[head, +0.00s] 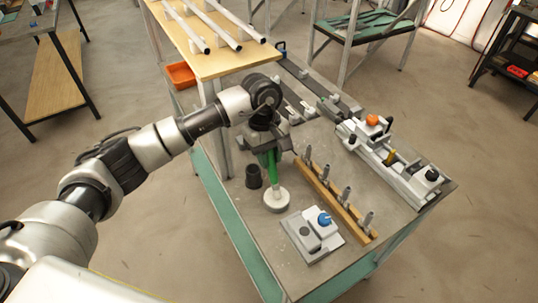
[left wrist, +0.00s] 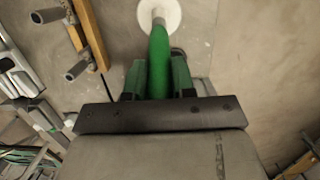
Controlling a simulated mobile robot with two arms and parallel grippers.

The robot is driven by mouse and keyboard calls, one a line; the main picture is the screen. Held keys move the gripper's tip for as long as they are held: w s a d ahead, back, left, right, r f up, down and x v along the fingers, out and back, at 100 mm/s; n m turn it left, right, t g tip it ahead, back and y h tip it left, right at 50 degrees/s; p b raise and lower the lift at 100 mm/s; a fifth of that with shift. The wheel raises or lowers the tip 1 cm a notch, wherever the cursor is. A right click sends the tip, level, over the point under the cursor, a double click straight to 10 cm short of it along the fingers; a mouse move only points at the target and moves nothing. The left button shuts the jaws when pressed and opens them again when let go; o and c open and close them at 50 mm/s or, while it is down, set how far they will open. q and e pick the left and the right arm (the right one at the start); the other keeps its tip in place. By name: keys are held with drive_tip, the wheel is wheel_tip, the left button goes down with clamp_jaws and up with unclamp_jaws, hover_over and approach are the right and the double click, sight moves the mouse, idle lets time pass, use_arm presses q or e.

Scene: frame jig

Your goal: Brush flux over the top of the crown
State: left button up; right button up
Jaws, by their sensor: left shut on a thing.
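My left gripper (head: 270,150) is shut on the green handle of a brush (head: 272,172), which points down over the table. The green handle (left wrist: 159,60) shows between the fingers in the left wrist view. The brush's lower end meets a round white pot or disc (head: 277,204), also at the top of the left wrist view (left wrist: 172,14); I cannot tell whether it dips in or rests on it. A grey jig (head: 408,178) with an orange knob and a yellow piece stands at the right. I cannot make out which part is the crown. My right gripper is not in view.
A wooden rail (head: 336,204) with several upright grey pegs stands right of the brush. A dark cup (head: 254,177) stands close left. A white block with a blue knob (head: 325,222) is near the front. A wooden rack with tubes (head: 210,62) stands behind.

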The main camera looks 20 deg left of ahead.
use_arm(q)
drive_tip(key=shift+s+f+b, duration=0.1)
drive_tip(key=shift+f+b, duration=0.15)
drive_tip(key=shift+b, duration=0.15)
idle(1.4)
drive_tip(key=shift+r+p, duration=0.3)
drive_tip(key=shift+r, duration=0.6)
drive_tip(key=shift+r+p, duration=0.8)
drive_tip(key=shift+r, duration=2)
drive_tip(key=shift+s+a+f, duration=0.1)
drive_tip(key=shift+a+f, duration=0.05)
drive_tip(key=s+a+f+m, duration=0.2)
drive_tip(key=s+m, duration=0.2)
drive_tip(key=s, duration=0.3)
drive_tip(key=s+a+f+m+y, duration=0.1)
drive_tip(key=s+a+f+m, duration=0.1)
drive_tip(key=s+m, duration=0.3)
drive_tip(key=shift+s+a+f+g+y, duration=0.15)
drive_tip(key=shift+s+a+g+y, duration=0.15)
drive_tip(key=shift+s+a, duration=0.75)
